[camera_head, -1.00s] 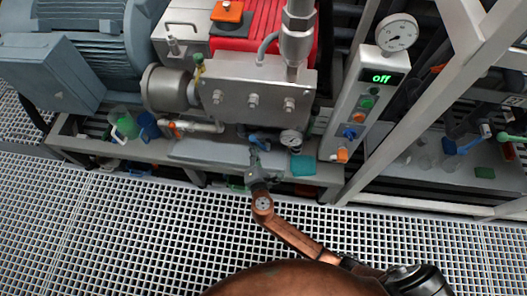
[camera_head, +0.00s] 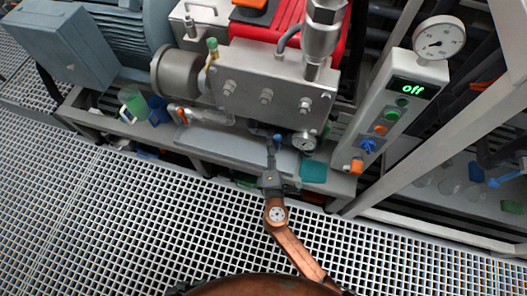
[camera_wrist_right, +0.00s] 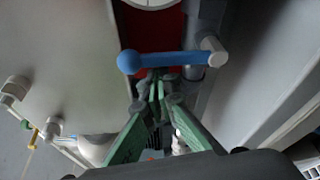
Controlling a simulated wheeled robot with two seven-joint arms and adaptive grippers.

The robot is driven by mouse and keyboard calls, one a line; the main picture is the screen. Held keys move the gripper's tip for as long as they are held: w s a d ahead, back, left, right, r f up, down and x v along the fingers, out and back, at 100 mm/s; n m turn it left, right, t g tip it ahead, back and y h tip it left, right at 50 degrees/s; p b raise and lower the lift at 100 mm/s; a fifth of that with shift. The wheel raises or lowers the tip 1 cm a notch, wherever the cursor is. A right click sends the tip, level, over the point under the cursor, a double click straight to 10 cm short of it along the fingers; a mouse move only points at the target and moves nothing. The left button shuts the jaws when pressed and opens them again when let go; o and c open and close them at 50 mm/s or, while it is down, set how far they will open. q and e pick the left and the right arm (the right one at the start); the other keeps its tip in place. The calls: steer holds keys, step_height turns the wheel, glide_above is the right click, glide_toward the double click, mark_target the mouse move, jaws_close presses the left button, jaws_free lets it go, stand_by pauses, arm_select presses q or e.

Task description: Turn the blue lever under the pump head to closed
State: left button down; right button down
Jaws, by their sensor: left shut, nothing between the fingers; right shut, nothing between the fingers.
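The metal pump head (camera_head: 265,92) is a bolted block in the middle of the head view. Under its lower edge, a small bit of the blue lever (camera_head: 278,137) shows, mostly hidden. In the right wrist view the blue lever (camera_wrist_right: 170,61) lies crosswise, with a round blue knob at its left end and a pale pivot at its right. My right gripper (camera_head: 271,148) reaches up under the pump head. Its green-sided fingers (camera_wrist_right: 158,80) are shut and empty, tips right at the lever near its knob; I cannot tell whether they touch. My left gripper is not in view.
A teal block (camera_head: 314,171) lies on the shelf. An orange-handled valve (camera_head: 182,115) is to the left. The control panel (camera_head: 396,115) reads "off". The grating floor (camera_head: 130,220) is clear.

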steer(key=shift+d, duration=0.3)
stand_by(0.4)
